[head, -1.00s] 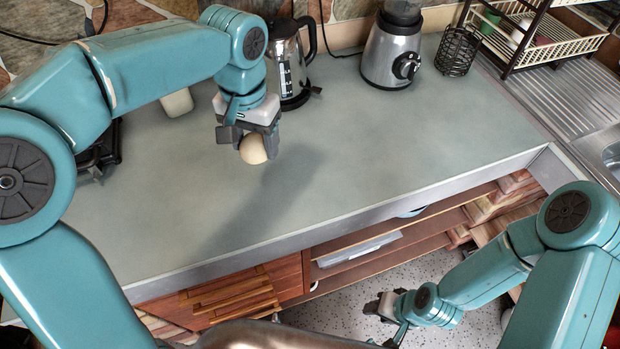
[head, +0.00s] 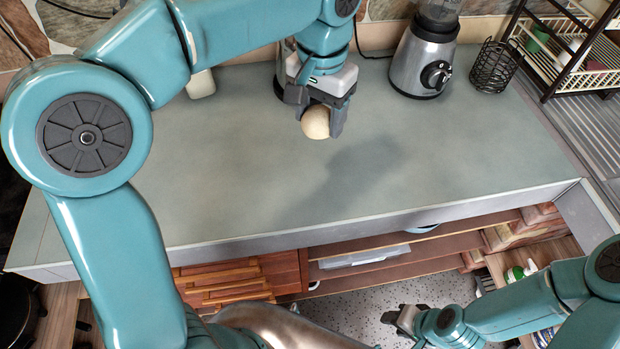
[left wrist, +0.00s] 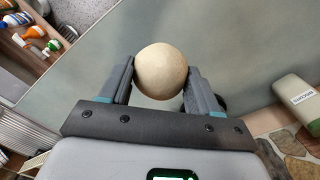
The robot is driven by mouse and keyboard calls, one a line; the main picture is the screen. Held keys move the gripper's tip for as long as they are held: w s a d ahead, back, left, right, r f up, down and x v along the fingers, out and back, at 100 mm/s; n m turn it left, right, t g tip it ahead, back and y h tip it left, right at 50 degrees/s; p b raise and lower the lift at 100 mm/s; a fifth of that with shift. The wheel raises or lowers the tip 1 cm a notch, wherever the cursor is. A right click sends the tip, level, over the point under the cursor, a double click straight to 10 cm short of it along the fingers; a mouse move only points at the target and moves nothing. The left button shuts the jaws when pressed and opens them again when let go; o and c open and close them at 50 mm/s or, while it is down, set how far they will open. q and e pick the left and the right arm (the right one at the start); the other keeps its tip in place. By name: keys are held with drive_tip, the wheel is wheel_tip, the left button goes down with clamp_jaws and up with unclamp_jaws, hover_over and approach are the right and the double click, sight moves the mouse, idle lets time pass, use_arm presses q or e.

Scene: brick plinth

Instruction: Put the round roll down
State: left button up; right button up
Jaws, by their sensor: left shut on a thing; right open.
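The round roll (head: 316,122) is pale cream and ball-shaped. My left gripper (head: 322,112) is shut on it, above the grey-green counter (head: 230,170). A shadow lies on the counter to the lower right of the roll. In the left wrist view the roll (left wrist: 160,71) sits between the two dark fingers, touching both. My right gripper (head: 398,320) is open and empty, low in front of the counter, over the speckled floor.
A blender (head: 425,58) and a black wire holder (head: 494,66) stand at the back right, near a dish rack (head: 570,50). A kettle partly shows behind my left gripper. A pale container (head: 200,84) stands at the back left. The counter's middle and front are clear.

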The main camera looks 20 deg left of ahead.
sight(318, 190)
use_arm(q)
drive_tip(key=shift+s+d+r, duration=0.1)
drive_tip(key=shift+d, duration=0.05)
wheel_tip(318, 190, down, 20)
drive_tip(key=shift+s, duration=0.1)
idle(0.3)
drive_tip(key=shift+b, duration=0.4)
drive_tip(key=shift+f, duration=0.25)
drive_tip(key=o, duration=1)
drive_tip(key=shift+r, duration=0.1)
